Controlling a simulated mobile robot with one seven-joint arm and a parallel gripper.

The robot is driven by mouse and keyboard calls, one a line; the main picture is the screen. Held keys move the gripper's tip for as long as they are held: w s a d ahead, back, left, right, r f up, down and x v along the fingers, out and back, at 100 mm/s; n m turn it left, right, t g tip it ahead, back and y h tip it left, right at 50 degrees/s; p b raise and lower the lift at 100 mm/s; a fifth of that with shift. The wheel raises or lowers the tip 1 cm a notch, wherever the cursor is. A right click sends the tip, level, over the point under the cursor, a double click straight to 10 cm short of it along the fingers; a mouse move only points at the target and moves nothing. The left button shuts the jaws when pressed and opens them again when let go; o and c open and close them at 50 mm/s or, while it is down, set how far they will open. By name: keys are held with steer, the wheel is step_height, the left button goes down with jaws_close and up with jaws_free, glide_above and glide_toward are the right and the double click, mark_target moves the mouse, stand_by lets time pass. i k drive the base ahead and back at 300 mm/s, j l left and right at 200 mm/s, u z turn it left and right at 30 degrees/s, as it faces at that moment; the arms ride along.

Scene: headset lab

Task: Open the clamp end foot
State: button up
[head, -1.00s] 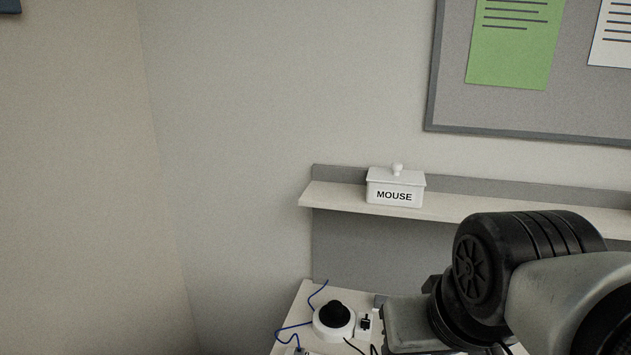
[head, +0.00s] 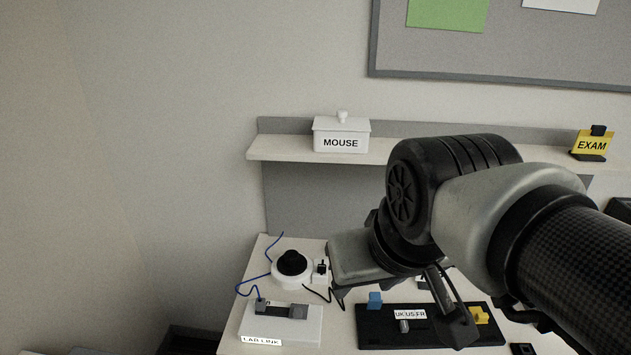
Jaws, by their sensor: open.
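I cannot tell which part is the clamp end foot. A white block marked LAB LINK (head: 300,324) lies at the front left of the table, with a dark bar and a grey block (head: 298,311) on top. A black board (head: 377,334) labelled UK US FR, with blue, grey and yellow pieces, lies to its right. My gripper (head: 455,312) hangs over the right part of this board, partly hidden by my own wrist. Its jaws are open and I see nothing held. I cannot tell its height above the board.
A white round base with a black dome (head: 292,263) stands at the back left, with blue and black cables near it. A shelf (head: 280,148) behind holds a white MOUSE box (head: 341,138) and a yellow EXAM stand (head: 592,145). My arm hides much of the right side.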

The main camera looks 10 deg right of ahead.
mark_target(480, 317)
steer(key=z, duration=1.5)
steer(key=l+u, duration=0.45)
steer(key=l, duration=0.3)
